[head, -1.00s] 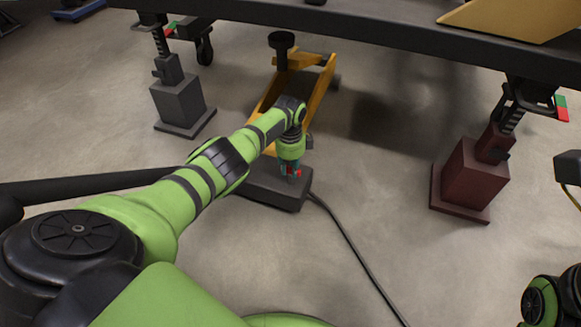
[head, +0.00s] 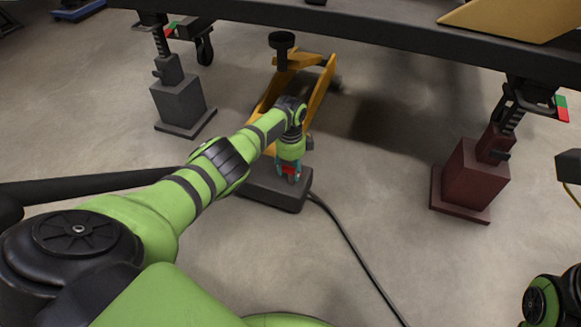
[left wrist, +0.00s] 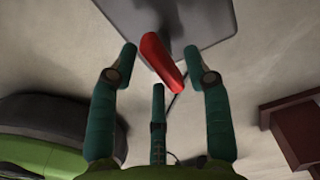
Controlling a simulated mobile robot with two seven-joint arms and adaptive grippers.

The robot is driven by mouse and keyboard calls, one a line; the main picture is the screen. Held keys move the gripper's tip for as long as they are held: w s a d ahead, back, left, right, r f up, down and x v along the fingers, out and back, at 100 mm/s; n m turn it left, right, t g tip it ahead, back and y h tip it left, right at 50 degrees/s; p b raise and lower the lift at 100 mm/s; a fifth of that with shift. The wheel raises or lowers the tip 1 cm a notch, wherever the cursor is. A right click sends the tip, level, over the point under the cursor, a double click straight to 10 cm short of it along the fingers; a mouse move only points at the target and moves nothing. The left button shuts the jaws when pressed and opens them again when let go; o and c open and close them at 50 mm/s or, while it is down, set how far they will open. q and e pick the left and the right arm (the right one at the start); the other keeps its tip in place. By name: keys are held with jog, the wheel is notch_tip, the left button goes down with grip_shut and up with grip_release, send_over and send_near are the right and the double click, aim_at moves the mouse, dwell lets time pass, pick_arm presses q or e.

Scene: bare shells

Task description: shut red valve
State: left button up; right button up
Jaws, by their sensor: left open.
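The red valve (head: 289,170) is a small red handle on the black base unit (head: 262,190) of the yellow jack. In the left wrist view the red handle (left wrist: 161,62) lies slanted above the grey top of the unit, between the fingertips. My left gripper (head: 289,178) points down over it, with teal fingers on either side. The left wrist view shows the gripper (left wrist: 161,54) open, its fingers apart from the handle. A third finger stands below the handle in that view. My right gripper is out of view.
The yellow jack frame (head: 322,90) rises behind the unit under a dark beam (head: 380,33). A grey stand (head: 180,103) is at left and a dark red stand (head: 472,178) at right. A black cable (head: 350,248) crosses the open floor.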

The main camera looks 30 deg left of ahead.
aim_at(291, 169)
pick_arm(q)
notch_tip(291, 169, up, 12)
dwell(0.6)
dwell(0.4)
